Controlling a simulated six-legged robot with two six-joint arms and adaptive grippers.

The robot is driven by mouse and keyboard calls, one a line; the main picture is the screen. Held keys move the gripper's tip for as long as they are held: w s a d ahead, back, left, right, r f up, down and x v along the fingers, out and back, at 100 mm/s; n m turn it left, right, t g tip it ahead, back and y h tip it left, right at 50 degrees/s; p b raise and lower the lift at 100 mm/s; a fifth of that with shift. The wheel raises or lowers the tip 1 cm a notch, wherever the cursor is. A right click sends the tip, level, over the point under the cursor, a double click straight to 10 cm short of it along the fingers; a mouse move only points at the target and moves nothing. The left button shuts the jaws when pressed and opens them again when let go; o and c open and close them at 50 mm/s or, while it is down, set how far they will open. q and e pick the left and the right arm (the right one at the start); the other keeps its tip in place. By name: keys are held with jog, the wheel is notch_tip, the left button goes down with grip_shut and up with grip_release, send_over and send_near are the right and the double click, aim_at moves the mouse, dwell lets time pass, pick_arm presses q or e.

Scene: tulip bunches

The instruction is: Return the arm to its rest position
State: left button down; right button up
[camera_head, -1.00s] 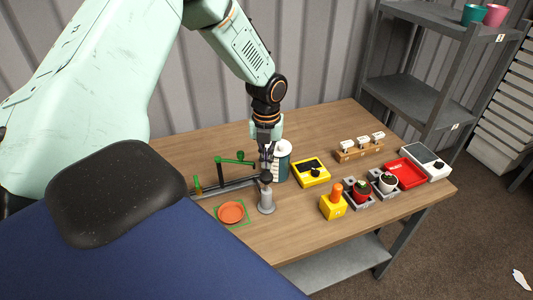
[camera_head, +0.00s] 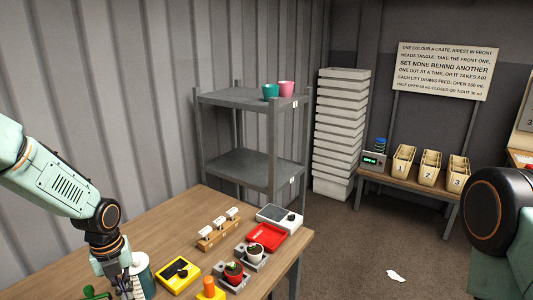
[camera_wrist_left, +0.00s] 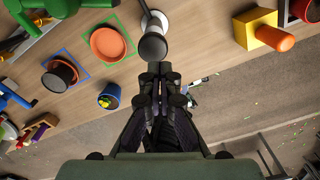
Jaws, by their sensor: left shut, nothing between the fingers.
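My left arm comes in from the left in the head view, its elbow bent and its forearm hanging down. My left gripper (camera_head: 124,290) is at the bottom edge there, pointing down beside a dark green canister with a white top (camera_head: 147,280). In the left wrist view the gripper (camera_wrist_left: 160,70) is shut with nothing between its fingers. Its tips show just below a grey post with a dark cap (camera_wrist_left: 153,46), apparently close to it; I cannot tell whether they touch. A dark joint and pale green link at the right edge appear to be my right arm; its gripper is hidden.
In the left wrist view an orange dish (camera_wrist_left: 108,44) and a blue pot (camera_wrist_left: 109,98) lie left of the gripper. A grey shelf (camera_head: 250,105) stands behind.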

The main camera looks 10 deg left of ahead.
pick_arm(q)
jog(key=s+d+f+n+h, duration=0.1)
jog(key=s+d+f+n, duration=1)
jog(key=s+d+n, duration=0.25)
jog(key=s+d+n+y, duration=0.1)
jog(key=s+d+n, duration=0.2)
jog(key=s+n, duration=1.25)
notch_tip(320, 180, down, 20)
jog(key=b, duration=1.9)
jog(key=shift+f+b, duration=0.25)
jog(key=shift+b, duration=0.15)
jog(key=shift+s, duration=0.1)
jog(key=shift+s+a, duration=0.15)
jog(key=shift+s, duration=0.05)
